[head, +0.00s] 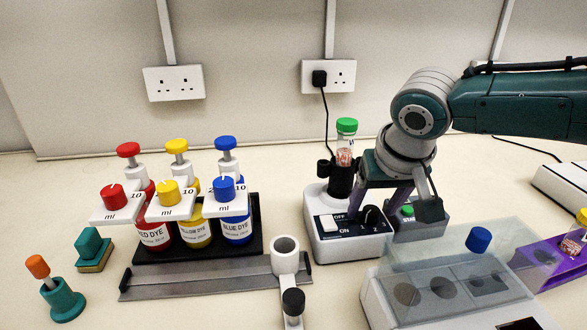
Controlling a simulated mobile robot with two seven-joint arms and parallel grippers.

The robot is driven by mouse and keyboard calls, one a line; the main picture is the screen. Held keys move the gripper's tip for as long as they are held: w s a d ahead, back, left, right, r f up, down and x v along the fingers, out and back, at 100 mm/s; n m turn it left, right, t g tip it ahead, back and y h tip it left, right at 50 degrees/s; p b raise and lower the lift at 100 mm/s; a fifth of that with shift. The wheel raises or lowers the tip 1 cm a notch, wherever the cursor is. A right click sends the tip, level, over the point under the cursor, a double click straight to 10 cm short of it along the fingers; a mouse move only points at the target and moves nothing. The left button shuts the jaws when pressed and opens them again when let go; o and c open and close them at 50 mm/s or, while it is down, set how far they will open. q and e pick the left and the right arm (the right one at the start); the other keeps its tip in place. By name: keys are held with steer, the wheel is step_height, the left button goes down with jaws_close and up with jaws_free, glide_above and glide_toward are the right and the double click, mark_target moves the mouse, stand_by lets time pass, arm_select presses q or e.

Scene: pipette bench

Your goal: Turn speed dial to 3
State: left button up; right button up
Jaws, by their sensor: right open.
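The speed dial (373,215) is a black knob on the front right of a white mixer (327,248). The digits 1 and 2 show below the knob; a 3 cannot be made out, and the knob's pointer is too small to read. My right gripper (379,207) points down over the dial, with its purple-grey fingers apart on either side of it. I cannot tell whether they touch the knob. My left gripper is not in view.
A green-capped tube (346,145) stands in the mixer's black holder. A device with a green button (407,210) and a clear-lidded box (440,290) crowd the right. The dye bottle rack (257,240) stands left.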

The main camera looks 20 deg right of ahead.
steer(key=shift+f, duration=0.1)
jaws_close()
stand_by(0.6)
